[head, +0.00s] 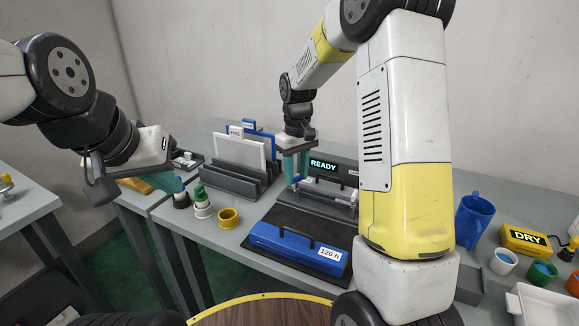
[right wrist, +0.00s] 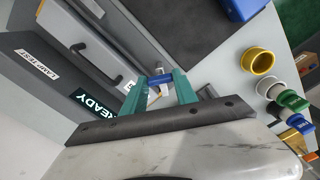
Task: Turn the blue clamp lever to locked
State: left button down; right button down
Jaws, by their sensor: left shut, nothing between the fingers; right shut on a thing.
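The blue clamp lever (right wrist: 160,79) shows in the right wrist view as a small blue piece between the teal fingers of my right gripper (right wrist: 166,88). My right gripper (head: 294,166) is shut on it, beside the grey machine with the lit READY display (head: 323,165). In the head view the fingers mostly hide the lever. Its exact angle is hard to tell. My left gripper (head: 170,184) is shut and empty, over the left part of the table near the small coloured cups.
A blue case (head: 298,247) marked 120 H lies on a dark mat in front of the machine. A rack (head: 232,180) holds upright panels to the left. A yellow ring (head: 229,218) stands by the cups. A blue jug (head: 474,220) and DRY box (head: 524,240) are right.

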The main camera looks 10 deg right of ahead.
jog(key=m, duration=0.6)
jog(key=shift+m, duration=0.3)
jog(key=m, duration=0.5)
jog(key=shift+r, duration=0.1)
jog(key=shift+m, duration=0.3)
jog(key=shift+w, duration=0.1)
jog(key=c, duration=1)
grip_release()
jog(key=shift+o, duration=0.2)
notch_tip(320, 180, up, 7)
jog(key=shift+r, duration=0.35)
